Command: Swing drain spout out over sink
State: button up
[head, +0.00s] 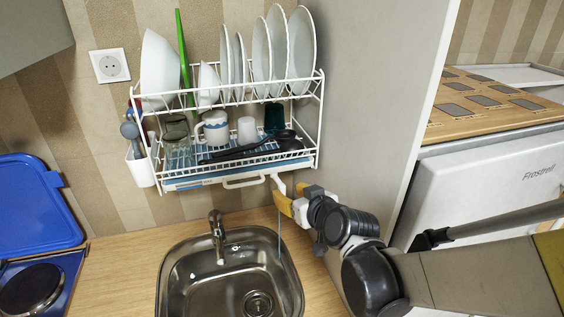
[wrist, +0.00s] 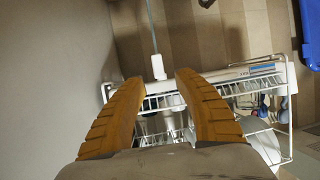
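The white drain spout (head: 278,184) sits under the front right part of the dish rack (head: 228,182). In the wrist view the spout (wrist: 157,67) shows as a small white end just past my fingertips, between their lines. My gripper (head: 284,198), with yellow fingers, is close to the spout at its right and below in the head view. In the wrist view my gripper (wrist: 159,80) is open, with a clear gap between the fingers. A thin pale line runs down from the spout area toward the right edge of the steel sink (head: 172,272). Contact cannot be told.
The tap (head: 217,232) rises at the sink's back. A blue hob lid (head: 38,205) stands open at left. Plates (head: 300,45) and cups fill the rack.

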aim_at(283, 189)
jog(key=x, duration=0.5)
jog(key=shift+w+f+b, duration=0.1)
jog(key=shift+w+b, duration=0.2)
grip_shut()
